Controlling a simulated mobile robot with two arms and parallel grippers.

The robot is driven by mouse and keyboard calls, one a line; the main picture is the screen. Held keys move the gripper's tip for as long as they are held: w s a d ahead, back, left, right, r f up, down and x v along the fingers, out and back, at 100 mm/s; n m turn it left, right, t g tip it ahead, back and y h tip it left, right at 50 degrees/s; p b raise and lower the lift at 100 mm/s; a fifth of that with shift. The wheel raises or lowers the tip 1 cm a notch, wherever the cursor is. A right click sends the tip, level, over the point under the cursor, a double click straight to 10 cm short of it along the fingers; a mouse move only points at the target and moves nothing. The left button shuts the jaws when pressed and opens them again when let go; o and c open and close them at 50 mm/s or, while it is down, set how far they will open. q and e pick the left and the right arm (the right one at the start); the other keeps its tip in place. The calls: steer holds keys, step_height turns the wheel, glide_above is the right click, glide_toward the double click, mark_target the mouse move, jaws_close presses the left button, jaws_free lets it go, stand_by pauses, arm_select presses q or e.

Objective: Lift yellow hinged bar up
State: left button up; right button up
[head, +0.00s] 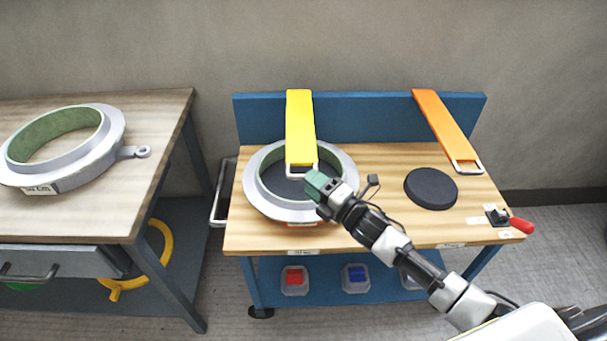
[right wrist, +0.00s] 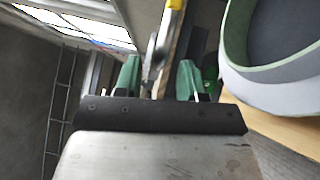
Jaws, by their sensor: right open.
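The yellow hinged bar (head: 300,128) runs from the blue back panel forward over a grey ring mould (head: 338,204) with a green inner lining. The bar lies lowered, its metal loop handle (head: 289,171) at the near end. My right gripper (head: 317,184), with green fingers, is at that handle, over the mould. In the right wrist view its two fingers (right wrist: 158,78) are apart, and a metal piece, seemingly the handle, shows between them. A bit of the yellow bar (right wrist: 175,4) shows above. Contact cannot be told. My left gripper is not in view.
An orange bar (head: 444,125) with a metal loop lies to the right. A black disc (head: 431,188) and a red-handled clamp (head: 521,226) sit on the same workbench (head: 385,222). A second table (head: 95,215) at left bears another ring mould (head: 110,150).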

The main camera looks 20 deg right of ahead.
steer(key=shift+x, duration=1.6)
steer(key=shift+s, duration=0.1)
jaws_close()
